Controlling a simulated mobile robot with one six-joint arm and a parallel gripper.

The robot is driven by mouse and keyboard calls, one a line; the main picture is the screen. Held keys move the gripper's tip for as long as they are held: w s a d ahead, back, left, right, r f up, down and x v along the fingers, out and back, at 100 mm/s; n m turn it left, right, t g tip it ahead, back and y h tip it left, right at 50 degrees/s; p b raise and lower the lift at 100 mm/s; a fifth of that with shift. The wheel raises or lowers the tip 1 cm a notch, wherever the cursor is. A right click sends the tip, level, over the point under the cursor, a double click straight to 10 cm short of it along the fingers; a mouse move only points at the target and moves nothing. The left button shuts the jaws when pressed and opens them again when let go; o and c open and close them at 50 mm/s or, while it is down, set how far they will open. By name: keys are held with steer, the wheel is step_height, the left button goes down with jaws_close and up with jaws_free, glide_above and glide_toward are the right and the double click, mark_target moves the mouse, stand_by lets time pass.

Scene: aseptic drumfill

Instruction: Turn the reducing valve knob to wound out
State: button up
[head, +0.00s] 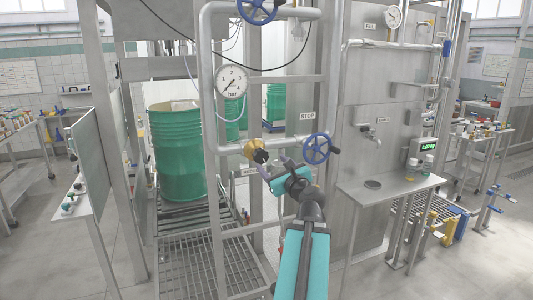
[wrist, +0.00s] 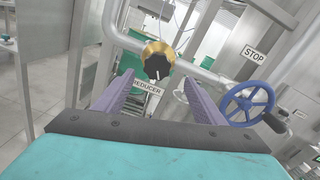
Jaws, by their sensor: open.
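The reducing valve knob is black with a white mark and sits on a brass body. In the head view, my gripper (head: 272,165) is close in front of the knob. I see no contact with it.
A blue handwheel (head: 316,149) is close to the right of the knob, below the STOP label. A round bar gauge (head: 231,81) is above on the pipe frame. A green drum (head: 176,150) stands behind at left. A steel shelf (head: 385,189) juts out at right.

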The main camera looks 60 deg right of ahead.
mark_target(262, 157)
steer(key=shift+w+d+r+p, duration=0.1)
steer(key=shift+w+d+p, duration=0.25)
steer(key=shift+p, duration=1.3)
steer(key=shift+a+f+p+x, duration=0.15)
steer(key=shift+p+x, duration=0.25)
steer(key=shift+x, duration=1.4)
steer(key=shift+a+f+p+x, duration=0.1)
steer(key=shift+f+p+x, duration=0.2)
steer(key=shift+x, duration=1.45)
steer(key=shift+w+r, duration=0.1)
steer(key=shift+w, duration=0.1)
